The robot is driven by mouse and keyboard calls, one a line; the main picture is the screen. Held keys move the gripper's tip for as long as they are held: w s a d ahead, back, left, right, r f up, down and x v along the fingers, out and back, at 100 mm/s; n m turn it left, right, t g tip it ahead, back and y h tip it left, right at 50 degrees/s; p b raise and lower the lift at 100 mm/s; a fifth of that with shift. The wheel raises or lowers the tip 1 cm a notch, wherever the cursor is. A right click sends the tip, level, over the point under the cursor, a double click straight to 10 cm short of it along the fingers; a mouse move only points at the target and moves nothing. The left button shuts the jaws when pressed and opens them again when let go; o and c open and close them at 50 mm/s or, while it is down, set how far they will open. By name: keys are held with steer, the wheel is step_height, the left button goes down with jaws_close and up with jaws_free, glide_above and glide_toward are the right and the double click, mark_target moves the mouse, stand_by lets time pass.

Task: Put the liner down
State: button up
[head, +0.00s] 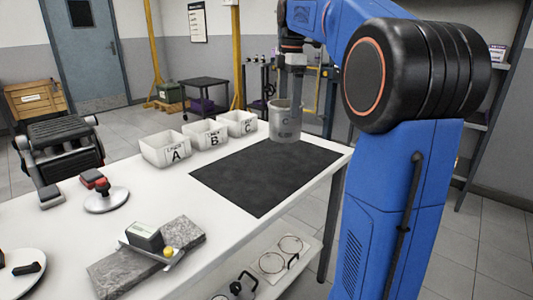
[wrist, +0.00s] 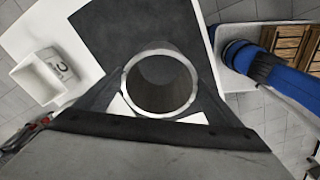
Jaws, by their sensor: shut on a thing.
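The liner (head: 284,122) is a grey metal cylinder with a dark letter, perhaps C, on its side. It hangs upright from my gripper (head: 291,92) near the far right part of the dark mat (head: 262,172). In the wrist view, the liner (wrist: 160,62) shows as an open ring seen from above, between the two fingers of my gripper (wrist: 160,90). The gripper is shut on it. Dark mat (wrist: 125,28) and white table lie below it. The gap between the liner's bottom and the mat is hard to judge.
White bins A (head: 166,150), B (head: 206,135) and C (head: 238,124) stand along the table's back edge, left of the liner. The mat is bare.

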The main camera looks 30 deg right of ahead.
step_height(320, 180, down, 10)
stand_by(0.6)
steer(key=o, duration=1.8)
steer(key=shift+o, duration=0.2)
steer(key=shift+r, duration=0.1)
step_height(320, 180, up, 12)
steer(key=shift+d, duration=0.2)
